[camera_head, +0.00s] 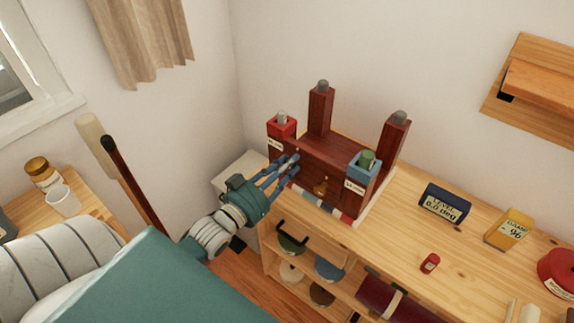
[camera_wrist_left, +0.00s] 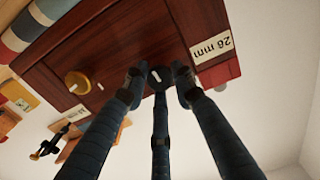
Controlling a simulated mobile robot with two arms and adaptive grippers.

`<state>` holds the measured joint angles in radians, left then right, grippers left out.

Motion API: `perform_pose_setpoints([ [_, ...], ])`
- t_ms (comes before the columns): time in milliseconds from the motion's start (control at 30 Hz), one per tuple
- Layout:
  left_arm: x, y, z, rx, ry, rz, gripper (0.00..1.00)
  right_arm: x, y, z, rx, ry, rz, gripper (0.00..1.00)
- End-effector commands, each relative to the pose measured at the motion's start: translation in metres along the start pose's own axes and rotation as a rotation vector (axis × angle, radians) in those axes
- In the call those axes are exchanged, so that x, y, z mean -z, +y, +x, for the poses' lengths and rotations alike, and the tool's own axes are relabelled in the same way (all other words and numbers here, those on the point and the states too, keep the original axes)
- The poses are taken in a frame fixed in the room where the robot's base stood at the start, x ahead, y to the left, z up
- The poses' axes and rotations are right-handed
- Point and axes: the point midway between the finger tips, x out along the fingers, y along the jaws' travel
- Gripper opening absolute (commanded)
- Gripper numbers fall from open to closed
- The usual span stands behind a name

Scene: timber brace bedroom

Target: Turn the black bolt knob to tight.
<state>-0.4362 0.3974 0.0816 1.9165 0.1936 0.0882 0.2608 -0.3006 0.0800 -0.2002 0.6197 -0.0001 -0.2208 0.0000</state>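The black bolt knob (camera_wrist_left: 158,77), with a white mark on its face, is on the dark red wooden panel (camera_head: 326,161) in the left wrist view. In the head view it is hidden behind my fingers. My left gripper (camera_head: 291,163) reaches the panel's left part from the front. In the left wrist view its three blue fingers (camera_wrist_left: 160,85) close around the knob, with tips against its sides. A "26 mm" label (camera_wrist_left: 212,48) is beside the knob. A brass knob (camera_head: 320,187) is further right on the panel. My right gripper is not in view.
Red (camera_head: 282,127) and blue (camera_head: 365,166) boxes top the brace's front corners. Walls stand close behind.

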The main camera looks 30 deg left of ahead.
Motion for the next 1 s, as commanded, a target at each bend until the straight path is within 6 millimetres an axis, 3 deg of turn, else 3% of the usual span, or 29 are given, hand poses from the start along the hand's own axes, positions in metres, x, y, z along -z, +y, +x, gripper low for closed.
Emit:
perform_pose_setpoints([
  [300, 0.002, 0.000, 0.000, 0.000, -0.001, 0.067, 0.00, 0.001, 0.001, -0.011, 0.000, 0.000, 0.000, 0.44],
  [533, 0.000, 0.000, 0.000, 0.000, 0.000, 0.076, 0.00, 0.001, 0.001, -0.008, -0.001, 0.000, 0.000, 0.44],
  [567, 0.000, 0.000, 0.000, 0.000, 0.000, 0.076, 0.29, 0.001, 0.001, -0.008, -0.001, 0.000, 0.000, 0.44],
  [633, -0.001, 0.000, 0.000, 0.000, -0.001, 0.076, 0.43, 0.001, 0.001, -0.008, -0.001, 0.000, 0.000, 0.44],
  [1000, -0.001, 0.000, -0.004, 0.000, -0.002, 0.075, 0.45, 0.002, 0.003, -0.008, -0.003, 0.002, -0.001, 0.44],
])
